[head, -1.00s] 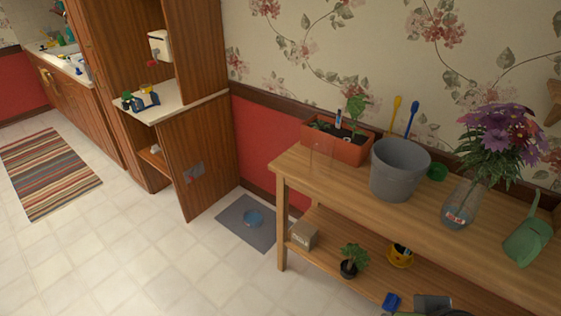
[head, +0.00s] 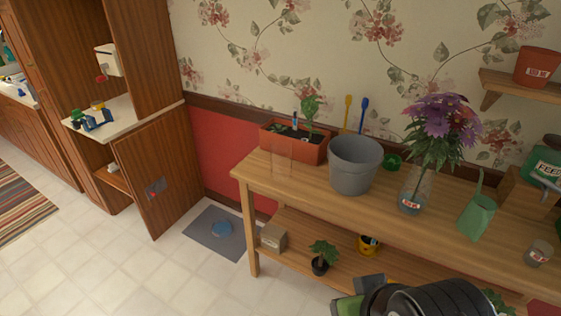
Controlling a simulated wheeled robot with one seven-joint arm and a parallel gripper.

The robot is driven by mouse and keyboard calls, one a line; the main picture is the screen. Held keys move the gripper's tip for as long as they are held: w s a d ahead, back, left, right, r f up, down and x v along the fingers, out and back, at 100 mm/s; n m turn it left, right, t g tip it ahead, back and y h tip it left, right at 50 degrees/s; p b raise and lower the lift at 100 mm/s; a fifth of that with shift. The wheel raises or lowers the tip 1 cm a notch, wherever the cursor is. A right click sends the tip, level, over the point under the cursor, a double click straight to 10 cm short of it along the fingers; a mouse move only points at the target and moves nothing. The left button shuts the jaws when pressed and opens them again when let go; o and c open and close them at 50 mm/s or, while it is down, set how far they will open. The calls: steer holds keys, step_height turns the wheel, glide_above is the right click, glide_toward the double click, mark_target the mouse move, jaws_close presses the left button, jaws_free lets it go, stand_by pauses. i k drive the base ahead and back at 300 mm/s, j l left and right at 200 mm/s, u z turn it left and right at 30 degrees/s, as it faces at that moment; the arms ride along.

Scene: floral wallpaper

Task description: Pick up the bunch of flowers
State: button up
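The bunch of flowers (head: 440,125), purple and pink blooms on green stems, stands upright in a clear glass vase (head: 415,190) with a red-and-white label. The black ridged end of my arm with my gripper (head: 358,294) shows at the bottom edge, below and in front of the bench top, apart from the flowers. Its fingers are partly cut off by the frame, so whether they are open is unclear.
A grey bucket (head: 353,168) and a red planter (head: 292,142) stand left of the vase. A wall shelf (head: 505,90) holds a red pot. The floor (head: 120,270) at left is open.

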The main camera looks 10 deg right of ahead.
mark_target(441, 143)
steer(key=i+l+u, duration=0.25)
steer(key=l, duration=0.4)
steer(key=l+u, duration=0.2)
steer(key=l, duration=0.45)
